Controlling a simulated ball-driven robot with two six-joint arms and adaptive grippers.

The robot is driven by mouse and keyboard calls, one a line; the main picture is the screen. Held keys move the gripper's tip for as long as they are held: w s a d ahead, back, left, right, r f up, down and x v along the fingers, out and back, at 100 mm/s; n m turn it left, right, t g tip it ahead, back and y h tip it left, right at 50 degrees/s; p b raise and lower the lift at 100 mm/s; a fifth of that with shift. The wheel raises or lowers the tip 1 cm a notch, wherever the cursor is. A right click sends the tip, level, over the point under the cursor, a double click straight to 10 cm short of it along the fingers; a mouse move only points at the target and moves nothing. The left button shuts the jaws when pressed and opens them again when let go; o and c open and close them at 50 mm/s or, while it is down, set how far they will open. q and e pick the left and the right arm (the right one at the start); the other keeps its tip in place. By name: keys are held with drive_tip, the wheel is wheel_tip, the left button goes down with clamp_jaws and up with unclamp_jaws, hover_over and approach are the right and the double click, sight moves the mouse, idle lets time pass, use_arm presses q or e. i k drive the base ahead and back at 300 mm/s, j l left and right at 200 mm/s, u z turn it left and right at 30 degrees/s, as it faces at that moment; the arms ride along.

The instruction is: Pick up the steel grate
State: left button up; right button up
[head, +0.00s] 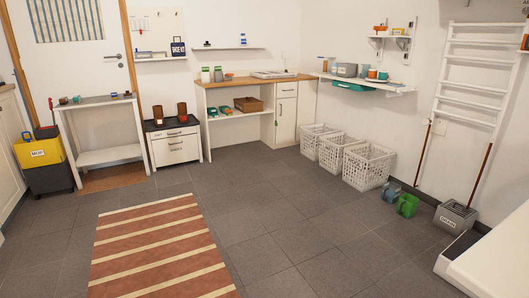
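I cannot pick out the steel grate with certainty in the head view. A flat, pale grey piece (273,74) lies on the wooden-topped counter (235,81) by the back wall. It is too small to tell whether it is a grate or a sink. Neither of my grippers is in view.
A striped rug (155,250) lies on the open grey tile floor. White baskets (368,166) line the right wall, with a green bucket (407,205) and a grey bucket (456,217) nearer. A grey-topped table (98,101) and yellow-black bin (45,165) stand left.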

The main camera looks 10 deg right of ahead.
sight(455, 208)
drive_tip(key=i+z, duration=0.1)
drive_tip(key=i, duration=0.4)
drive_tip(key=i+j+z, duration=0.1)
drive_tip(key=i, duration=0.4)
drive_tip(key=i+j+z, duration=0.1)
drive_tip(key=i, duration=0.45)
drive_tip(key=i+l+z, duration=0.1)
drive_tip(key=i+z, duration=0.15)
drive_tip(key=z, duration=0.2)
drive_tip(key=i+z, duration=0.25)
drive_tip(key=z, duration=0.15)
drive_tip(key=i+z, duration=0.3)
drive_tip(key=z, duration=0.15)
drive_tip(key=i+j+z, duration=0.2)
drive_tip(key=z, duration=0.25)
drive_tip(key=i+j+z, duration=0.1)
drive_tip(key=i+z, duration=0.3)
drive_tip(key=i, duration=0.05)
